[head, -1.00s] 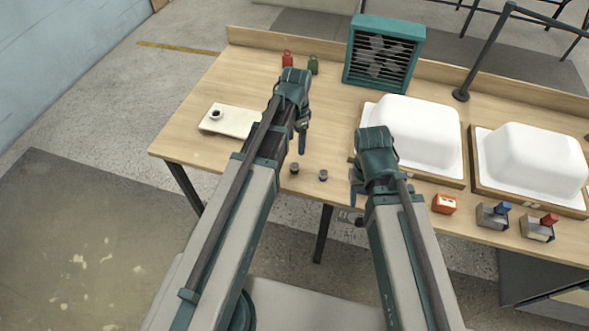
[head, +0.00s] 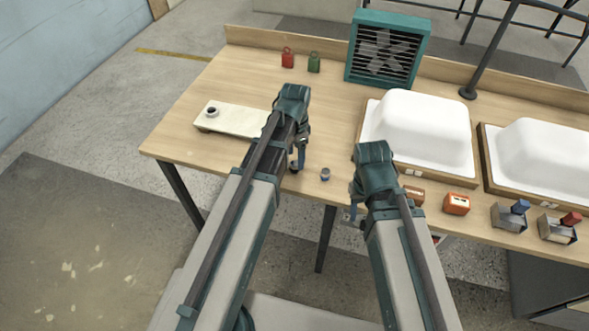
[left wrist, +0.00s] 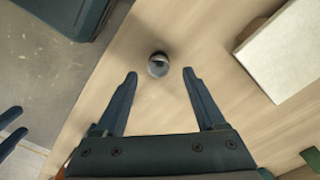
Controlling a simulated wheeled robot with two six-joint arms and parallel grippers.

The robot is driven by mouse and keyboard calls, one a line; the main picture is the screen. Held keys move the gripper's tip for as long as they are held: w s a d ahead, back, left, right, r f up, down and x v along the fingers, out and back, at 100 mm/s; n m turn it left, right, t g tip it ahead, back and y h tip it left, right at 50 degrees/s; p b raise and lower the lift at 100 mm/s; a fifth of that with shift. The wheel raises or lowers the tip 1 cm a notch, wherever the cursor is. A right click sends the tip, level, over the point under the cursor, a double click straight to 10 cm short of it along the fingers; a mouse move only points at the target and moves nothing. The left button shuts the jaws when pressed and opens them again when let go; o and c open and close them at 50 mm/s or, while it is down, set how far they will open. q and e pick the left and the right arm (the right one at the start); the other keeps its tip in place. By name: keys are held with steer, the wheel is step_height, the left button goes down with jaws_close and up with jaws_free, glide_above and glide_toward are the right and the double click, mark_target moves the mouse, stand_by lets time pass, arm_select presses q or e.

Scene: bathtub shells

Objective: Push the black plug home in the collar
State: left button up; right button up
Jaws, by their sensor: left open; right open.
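A dark ring, apparently the collar (head: 211,111), sits on a pale board (head: 232,120) at the table's left. A small dark plug with a grey top (left wrist: 158,64) stands on the table in the left wrist view. My left gripper (left wrist: 160,74) is open with its fingertips either side of the plug, no contact visible. In the head view my left gripper (head: 297,164) is low near the front edge and largely covers that spot. A similar small grey piece (head: 325,174) stands just to its right. My right gripper (head: 354,200) is open, right of that piece.
White tub shells (head: 418,128) on wooden frames fill the right side, with a teal fan (head: 387,47) behind. An orange box (head: 456,204) and small switch blocks (head: 511,215) line the front. Red (head: 287,58) and green (head: 314,63) tags lie at the back. Table between board and left gripper is clear.

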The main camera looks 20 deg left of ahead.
mark_target(294, 164)
arm_select(q)
step_height(294, 164, down, 4)
steer(key=b, duration=0.3)
steer(key=shift+s+a+f, duration=0.1)
steer(key=shift+s+f, duration=0.05)
jaws_close()
